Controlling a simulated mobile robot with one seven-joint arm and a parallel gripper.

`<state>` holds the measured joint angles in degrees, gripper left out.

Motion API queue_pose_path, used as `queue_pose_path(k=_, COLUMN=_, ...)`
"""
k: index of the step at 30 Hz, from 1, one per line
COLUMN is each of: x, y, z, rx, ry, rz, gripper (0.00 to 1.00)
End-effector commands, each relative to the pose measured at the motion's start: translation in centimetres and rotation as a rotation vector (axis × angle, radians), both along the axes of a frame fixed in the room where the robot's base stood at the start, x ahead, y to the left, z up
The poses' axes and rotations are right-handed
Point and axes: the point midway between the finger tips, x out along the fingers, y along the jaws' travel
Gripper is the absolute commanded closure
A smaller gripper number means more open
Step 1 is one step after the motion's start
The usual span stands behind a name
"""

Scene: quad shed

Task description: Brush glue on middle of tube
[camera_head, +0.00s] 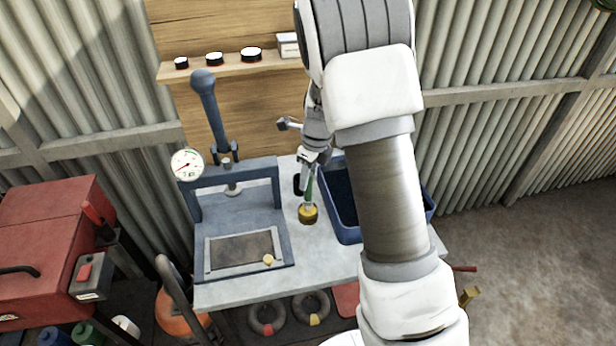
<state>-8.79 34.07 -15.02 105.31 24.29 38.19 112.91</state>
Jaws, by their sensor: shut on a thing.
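My gripper (310,172) is above the middle of the workbench, shut on a brush with a green handle (309,188). The brush points down, and its lower end is at a small yellow-brown glue pot (308,214) on the bench. I cannot tell whether the bristles are inside the pot or just above it. A dark flat piece (242,248), perhaps the tube, lies in a light metal frame on the base of the blue press, left of the pot.
The blue press (207,110) with its lever and gauge (187,164) stands left on the bench (330,262). A blue tray (343,232) is right of the pot, partly hidden by my arm. A shelf (225,67) holds several tins. A red toolbox (45,235) stands left.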

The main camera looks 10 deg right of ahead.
Motion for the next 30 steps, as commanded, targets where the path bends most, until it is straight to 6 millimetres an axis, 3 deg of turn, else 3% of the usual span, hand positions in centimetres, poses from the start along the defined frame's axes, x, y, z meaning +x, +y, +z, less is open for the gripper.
queue_pose_path(k=30, x=0.01, y=0.0, z=-0.91, rx=0.0, ry=0.0, rz=0.0, gripper=1.0)
